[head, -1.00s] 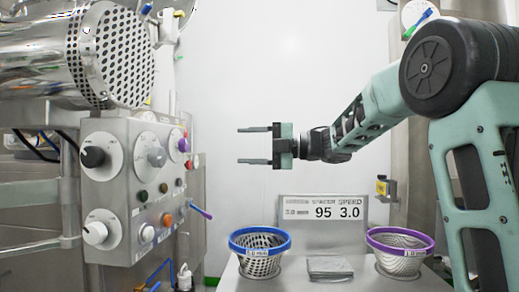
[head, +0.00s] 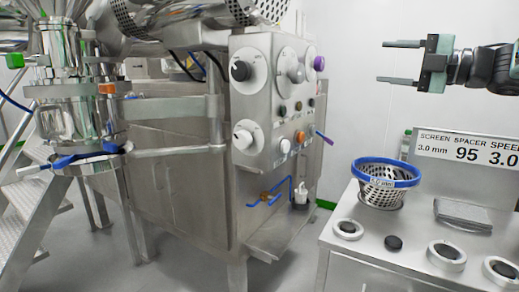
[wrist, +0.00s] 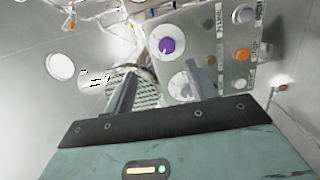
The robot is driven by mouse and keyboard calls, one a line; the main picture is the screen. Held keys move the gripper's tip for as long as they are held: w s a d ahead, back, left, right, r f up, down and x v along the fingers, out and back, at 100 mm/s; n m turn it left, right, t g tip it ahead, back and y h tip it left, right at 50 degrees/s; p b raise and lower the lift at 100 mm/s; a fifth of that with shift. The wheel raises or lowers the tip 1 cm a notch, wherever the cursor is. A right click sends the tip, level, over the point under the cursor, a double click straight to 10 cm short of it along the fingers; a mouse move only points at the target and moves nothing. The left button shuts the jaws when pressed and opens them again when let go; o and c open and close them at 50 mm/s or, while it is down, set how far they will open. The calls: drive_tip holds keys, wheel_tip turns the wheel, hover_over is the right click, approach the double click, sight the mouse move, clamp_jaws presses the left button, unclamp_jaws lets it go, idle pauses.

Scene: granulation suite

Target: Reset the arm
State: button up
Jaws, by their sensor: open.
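My gripper (head: 400,61) is at the upper right of the head view, held level with its two fingers pointing left. The fingers are spread apart with nothing between them. It hangs in free air above the steel table and apart from the control panel (head: 272,100). In the wrist view the two fingers (wrist: 155,95) also show apart and empty, with the panel's purple button (wrist: 167,46) beyond them. Most of my arm is cut off by the right edge of the head view.
A steel machine with blue-handled clamps (head: 85,157) and stairs (head: 32,190) stand left. Floor shows at front left.

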drive_tip(key=w+a+m+t+h+p, duration=0.2)
drive_tip(key=w+a+m+t+h, duration=0.1)
drive_tip(key=a+m, duration=0.3)
drive_tip(key=s+a+f+m+g+h+p, duration=0.45)
drive_tip(key=s+a+f+m+h, duration=0.2)
drive_tip(key=a+f+m, duration=0.45)
drive_tip(key=s+f+m+g+h+p, duration=0.1)
drive_tip(key=s+f+g, duration=0.2)
drive_tip(key=s, duration=0.7)
drive_tip(key=s+a+f+g+h+p, duration=0.1)
drive_tip(key=s+f+g, duration=0.3)
drive_tip(key=s, duration=0.6)
drive_tip(key=s+a+f+m+g+h+p, duration=0.1)
drive_tip(key=s+f+g, duration=0.2)
drive_tip(key=s+f, duration=0.3)
drive_tip(key=s, duration=0.4)
drive_tip(key=shift+f+m+h+p, duration=0.2)
drive_tip(key=shift+m+h+p, duration=0.1)
drive_tip(key=shift+h+p, duration=0.1)
drive_tip(key=shift+g, duration=0.25)
